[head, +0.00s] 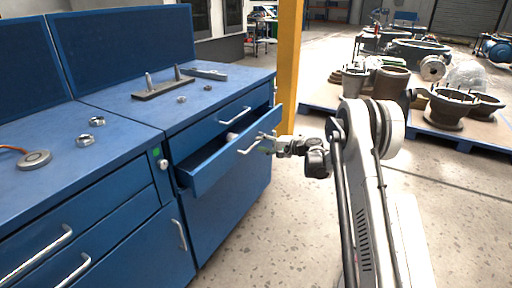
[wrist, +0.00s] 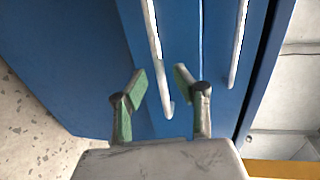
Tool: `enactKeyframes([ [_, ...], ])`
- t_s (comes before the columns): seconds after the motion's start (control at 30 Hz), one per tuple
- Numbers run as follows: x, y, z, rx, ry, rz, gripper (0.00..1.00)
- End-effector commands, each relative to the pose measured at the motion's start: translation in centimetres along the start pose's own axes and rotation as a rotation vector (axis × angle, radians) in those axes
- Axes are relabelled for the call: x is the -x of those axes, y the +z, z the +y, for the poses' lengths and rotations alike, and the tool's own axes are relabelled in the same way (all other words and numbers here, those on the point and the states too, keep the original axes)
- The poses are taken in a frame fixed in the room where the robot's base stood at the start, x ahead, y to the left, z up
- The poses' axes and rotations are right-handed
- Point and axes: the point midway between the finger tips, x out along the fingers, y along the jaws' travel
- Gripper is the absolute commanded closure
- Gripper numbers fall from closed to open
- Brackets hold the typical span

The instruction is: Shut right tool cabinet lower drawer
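The right tool cabinet (head: 225,215) is blue. Its lower drawer (head: 215,172) is pulled partly out, and its upper drawer (head: 210,130) looks shut. The lower drawer's handle (head: 250,146) is a pale bar, and my gripper (head: 266,143) is at its right end. In the wrist view my gripper (wrist: 160,82) is open, with green-padded fingers apart. A handle (wrist: 155,40), seemingly the lower drawer's, runs between the fingers; contact cannot be told. A second handle (wrist: 238,45) is to the right.
A small pale object (head: 232,137) shows in the open drawer. Metal parts (head: 165,83) lie on the cabinet top. A left cabinet (head: 110,215) adjoins. A yellow post (head: 289,65) stands just behind. Pallets with valves (head: 440,105) are at the back right.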

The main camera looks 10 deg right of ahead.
Motion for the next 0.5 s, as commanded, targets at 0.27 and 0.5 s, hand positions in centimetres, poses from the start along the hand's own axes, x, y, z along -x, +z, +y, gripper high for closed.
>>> enactKeyframes([
  [0.27,-2.6,0.0,0.0,0.000,0.000,0.000,0.72],
  [0.5,-2.8,0.0,-0.1,0.000,0.000,0.000,0.72],
])
